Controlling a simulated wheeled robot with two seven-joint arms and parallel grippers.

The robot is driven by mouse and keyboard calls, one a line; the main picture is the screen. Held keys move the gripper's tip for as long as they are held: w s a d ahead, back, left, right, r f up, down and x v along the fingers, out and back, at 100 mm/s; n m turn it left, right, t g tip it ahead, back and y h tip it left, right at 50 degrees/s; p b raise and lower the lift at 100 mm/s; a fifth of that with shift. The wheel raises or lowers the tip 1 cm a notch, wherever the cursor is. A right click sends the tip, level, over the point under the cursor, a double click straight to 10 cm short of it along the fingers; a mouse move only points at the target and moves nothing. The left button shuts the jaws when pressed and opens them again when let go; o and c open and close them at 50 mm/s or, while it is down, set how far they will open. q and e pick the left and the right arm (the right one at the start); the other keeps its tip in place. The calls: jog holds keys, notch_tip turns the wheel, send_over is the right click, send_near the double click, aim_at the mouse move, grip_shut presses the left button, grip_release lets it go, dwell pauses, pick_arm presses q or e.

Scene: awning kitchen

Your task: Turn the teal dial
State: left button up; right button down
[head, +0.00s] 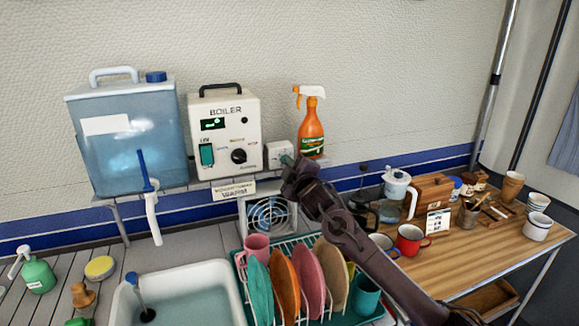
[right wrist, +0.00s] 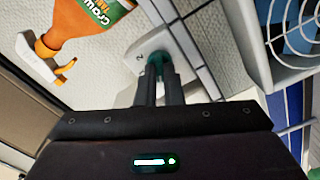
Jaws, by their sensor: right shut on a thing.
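The teal dial (head: 286,159) sits on the front of a small white box (head: 275,150) on the shelf, just right of the boiler. In the right wrist view the dial (right wrist: 158,60) shows between my fingertips, partly hidden by them. My right gripper (head: 291,164) reaches up from the lower right and is shut on the dial; its fingers also show in the right wrist view (right wrist: 158,82). How far the dial is turned cannot be told. My left gripper is not in view.
The boiler (head: 226,125) stands left of the box and an orange spray bottle (head: 311,132) close on its right. A fan (head: 270,216) sits below the shelf. A dish rack with plates (head: 283,280) stands under my right arm. Cups and a kettle crowd the wooden table (head: 480,262).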

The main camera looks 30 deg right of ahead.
jog(key=c, duration=1.6)
grip_release()
jog(key=shift+o, duration=0.2)
jog(key=b+v, duration=0.2)
jog(key=v, duration=0.5)
jog(key=shift+s, duration=0.35)
jog(key=shift+a, duration=0.1)
